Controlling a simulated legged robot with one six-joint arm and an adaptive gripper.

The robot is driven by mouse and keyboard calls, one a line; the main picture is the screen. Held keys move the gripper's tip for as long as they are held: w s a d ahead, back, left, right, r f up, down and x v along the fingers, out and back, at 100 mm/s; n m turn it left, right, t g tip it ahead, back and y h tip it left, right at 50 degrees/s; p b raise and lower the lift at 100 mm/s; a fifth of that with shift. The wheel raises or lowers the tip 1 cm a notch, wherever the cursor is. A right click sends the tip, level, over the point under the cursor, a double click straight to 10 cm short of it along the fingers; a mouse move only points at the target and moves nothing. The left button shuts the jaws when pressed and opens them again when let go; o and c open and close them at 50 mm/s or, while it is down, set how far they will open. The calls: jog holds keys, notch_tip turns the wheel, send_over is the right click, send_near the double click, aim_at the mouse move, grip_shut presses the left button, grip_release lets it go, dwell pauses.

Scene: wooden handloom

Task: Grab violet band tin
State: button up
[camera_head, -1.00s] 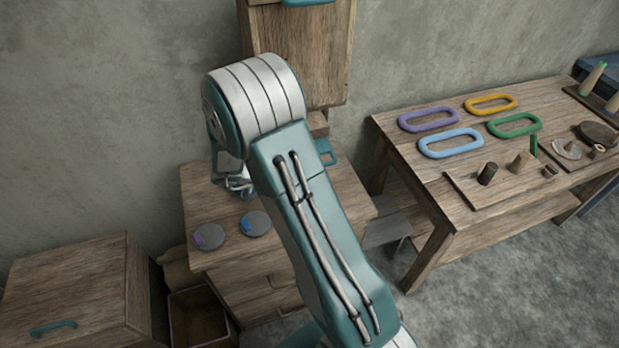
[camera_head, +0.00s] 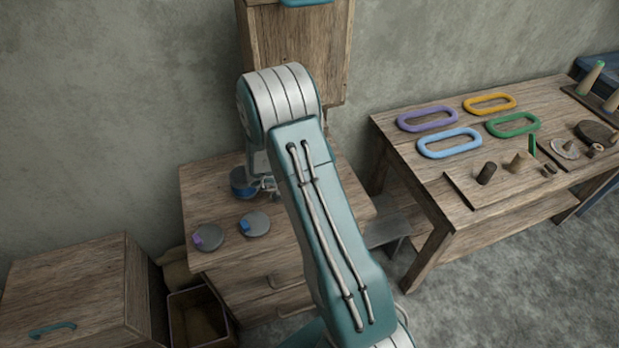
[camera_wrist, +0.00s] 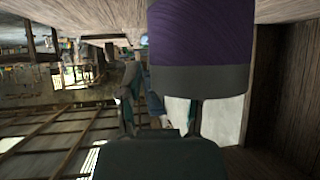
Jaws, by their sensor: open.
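The violet band tin (camera_wrist: 200,45) fills the upper right of the wrist view, close to the camera, with a violet band and a dark grey rim. I cannot make it out in the head view, where my arm covers part of the cabinet top. My gripper (camera_head: 266,186) is open and low over the cabinet, partly hidden by my arm. In the wrist view a dark part of it shows at the bottom, apart from the tin. I cannot tell whether the tin is between the fingers.
A blue tin (camera_head: 241,184) stands just left of my gripper on the wooden cabinet (camera_head: 212,188). A table (camera_head: 400,136) with coloured rings stands right.

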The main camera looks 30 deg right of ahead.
grip_shut()
jog(key=shift+r, duration=0.1)
jog(key=shift+r, duration=0.2)
jog(key=s+a+r, duration=0.1)
jog(key=s+a, duration=0.1)
jog(key=s, duration=0.6)
jog(key=s+a+r, duration=0.2)
jog(key=s, duration=0.7)
jog(key=shift+s+a, duration=0.25)
jog(key=shift+a, duration=0.05)
